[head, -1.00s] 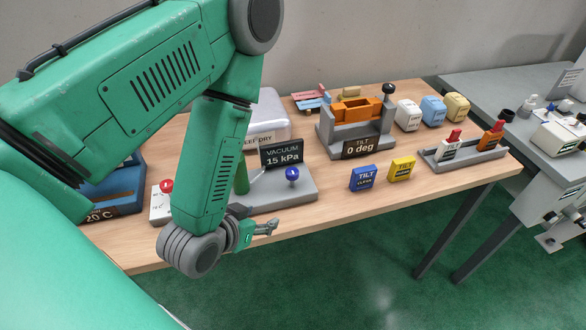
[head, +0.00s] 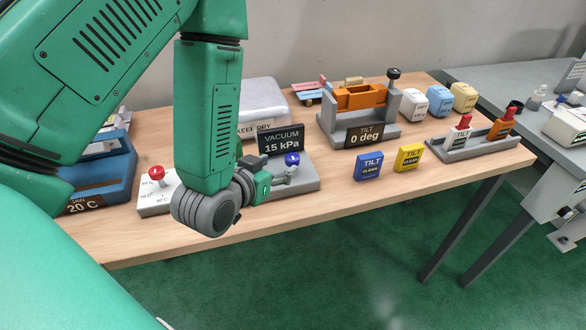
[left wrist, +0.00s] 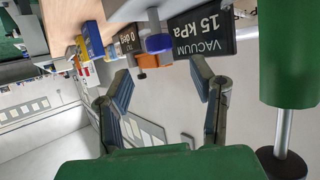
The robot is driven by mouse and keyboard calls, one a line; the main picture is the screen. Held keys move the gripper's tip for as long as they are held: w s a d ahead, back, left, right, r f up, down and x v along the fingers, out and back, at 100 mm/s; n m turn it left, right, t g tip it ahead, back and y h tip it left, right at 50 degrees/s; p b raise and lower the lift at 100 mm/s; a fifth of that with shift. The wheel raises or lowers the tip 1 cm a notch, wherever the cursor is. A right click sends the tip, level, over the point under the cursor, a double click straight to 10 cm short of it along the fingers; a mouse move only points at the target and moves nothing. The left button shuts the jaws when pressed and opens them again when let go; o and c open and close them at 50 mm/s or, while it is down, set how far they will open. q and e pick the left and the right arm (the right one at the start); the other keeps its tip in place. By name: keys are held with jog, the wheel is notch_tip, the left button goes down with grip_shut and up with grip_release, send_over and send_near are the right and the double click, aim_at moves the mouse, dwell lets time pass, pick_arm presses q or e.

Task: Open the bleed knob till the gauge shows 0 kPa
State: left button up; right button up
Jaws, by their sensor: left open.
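The gauge (head: 280,140) is a dark panel that reads VACUUM 15 kPa; it also shows in the left wrist view (left wrist: 203,34). The blue bleed knob (head: 292,159) stands on the grey base (head: 308,178) in front of the gauge. In the left wrist view the knob (left wrist: 158,43) appears beyond the fingertips, between the two fingers. My left gripper (head: 284,178) is close to the knob, on its near left side, and looks empty. Its fingers are spread apart in the left wrist view (left wrist: 163,82). My left arm hides part of the vacuum unit. My right gripper is not in view.
A green cylinder (left wrist: 287,50) stands beside the gripper in the left wrist view. A white box with a red knob (head: 156,173) is left of my arm. Blue (head: 368,167) and yellow (head: 409,158) TILT blocks stand to the right. The table front (head: 340,200) is clear.

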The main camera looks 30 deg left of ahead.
aim_at(290, 158)
pick_arm(q)
jog(key=x, duration=0.7)
jog(key=shift+w+f, duration=0.1)
jog(key=shift+w, duration=0.3)
grip_shut()
